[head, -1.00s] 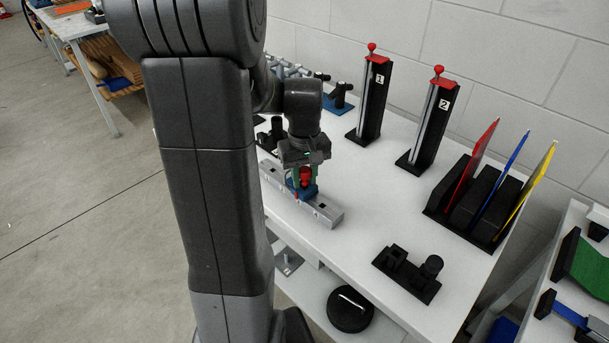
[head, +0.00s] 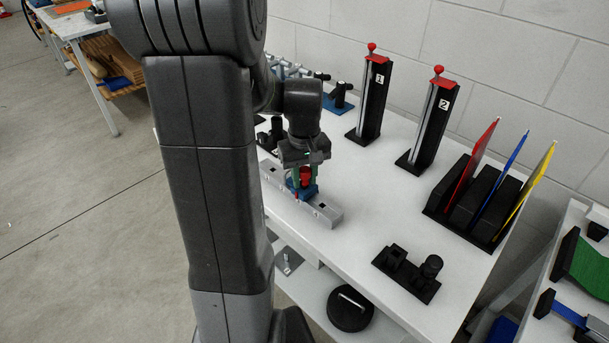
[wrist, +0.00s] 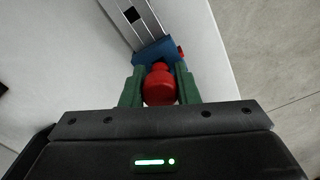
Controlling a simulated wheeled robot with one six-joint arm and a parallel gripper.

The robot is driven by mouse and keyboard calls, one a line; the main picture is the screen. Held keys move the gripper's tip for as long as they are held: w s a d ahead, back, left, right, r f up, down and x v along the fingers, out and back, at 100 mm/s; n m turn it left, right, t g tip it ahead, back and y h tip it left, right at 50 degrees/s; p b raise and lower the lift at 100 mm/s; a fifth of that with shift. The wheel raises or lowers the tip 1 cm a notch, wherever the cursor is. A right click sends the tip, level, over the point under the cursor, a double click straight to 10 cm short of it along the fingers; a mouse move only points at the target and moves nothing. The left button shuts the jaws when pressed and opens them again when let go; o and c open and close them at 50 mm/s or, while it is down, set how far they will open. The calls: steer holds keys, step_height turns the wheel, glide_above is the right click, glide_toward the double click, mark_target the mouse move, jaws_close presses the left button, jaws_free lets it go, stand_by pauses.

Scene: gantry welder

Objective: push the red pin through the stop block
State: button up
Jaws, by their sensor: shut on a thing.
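The red pin's round head (head: 306,174) is between the green fingers of my gripper (head: 305,178). The wrist view shows the same red head (wrist: 160,84) with a green finger of my gripper (wrist: 159,88) against each side. The gripper is shut on it. The blue stop block (head: 308,192) sits on the grey metal rail (head: 328,213), directly below the fingers. In the wrist view the blue block (wrist: 152,52) lies just beyond the red head. A small red part shows at the block's side. The pin's shaft is hidden.
The rail lies on a white table (head: 365,215). Two black posts with red tops, numbered 1 (head: 372,100) and 2 (head: 430,122), stand behind. A black rack (head: 475,205) with coloured panels and a black fixture (head: 405,273) are at right. Table between is clear.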

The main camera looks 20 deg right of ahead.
steer(key=shift+f, duration=0.15)
stand_by(0.9)
steer(key=shift+f, duration=0.2)
steer(key=shift+r, duration=0.15)
steer(key=shift+r+p, duration=0.2)
steer(key=shift+p, duration=0.1)
steer(key=o, duration=1)
steer(key=shift+o, duration=0.2)
